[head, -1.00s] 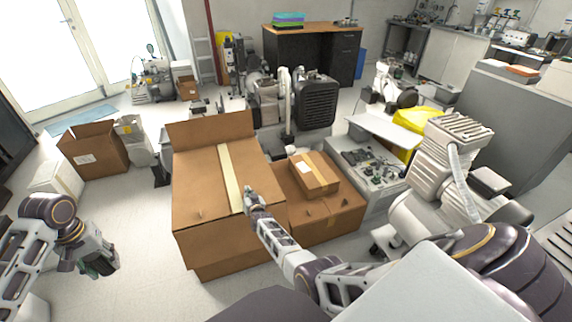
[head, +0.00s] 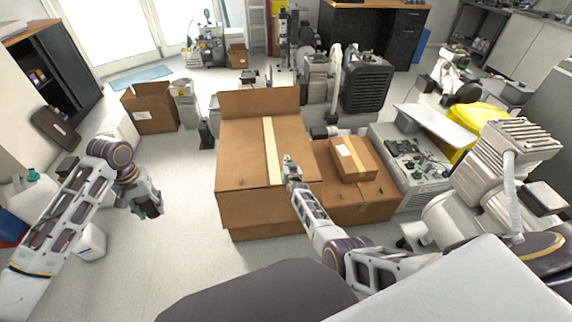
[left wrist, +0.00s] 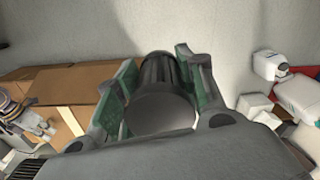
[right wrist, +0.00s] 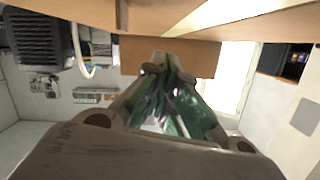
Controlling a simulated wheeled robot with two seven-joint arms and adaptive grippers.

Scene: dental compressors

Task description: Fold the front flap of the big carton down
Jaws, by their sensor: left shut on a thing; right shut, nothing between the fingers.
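The big carton (head: 240,160) stands on the floor near the middle of the head view. Its top is covered by flat brown panels with a pale tape strip (head: 270,150). Its back flap (head: 258,102) stands upright; I cannot clearly tell the front flap from the other panels. My right gripper (head: 290,162) is shut and empty, over the carton's top just right of the tape. In the right wrist view its fingertips (right wrist: 168,68) are together below the carton top. My left gripper (head: 150,205) is left of the carton, shut on a dark ribbed cylinder (left wrist: 160,105).
A small taped box (head: 352,158) lies on a lower carton (head: 372,203) right of the big carton. A grey unit (head: 425,170) stands farther right, with compressors (head: 367,82) behind. An open carton (head: 150,108) is at the left. The floor left of the big carton is mostly clear.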

